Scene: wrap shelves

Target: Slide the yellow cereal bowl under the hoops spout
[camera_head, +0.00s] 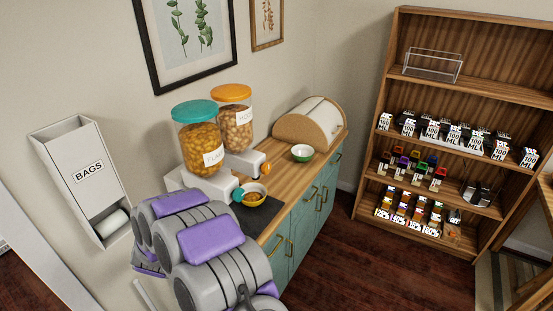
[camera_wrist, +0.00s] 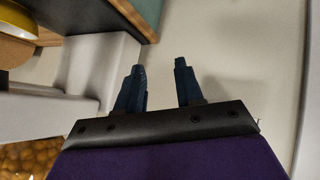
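The yellow bowl (camera_head: 254,201) sits on the counter beside the flakes dispenser's spout, partly hidden behind it. Part of a yellow bowl (camera_wrist: 12,22) shows at the top left of the wrist view. The hoops dispenser (camera_head: 236,132) has an orange lid and stands behind the flakes dispenser; its spout (camera_head: 256,161) points out over the counter. My gripper (camera_wrist: 158,68) is open, with two dark fingers apart and nothing between them. It is off to the right of the bowl in the wrist view. My arm hides the gripper in the head view.
The teal-lidded flakes dispenser (camera_head: 198,146) stands nearest my arm. A bags holder (camera_head: 84,178) hangs on the left wall. Stocked shelves (camera_head: 452,167) stand at right.

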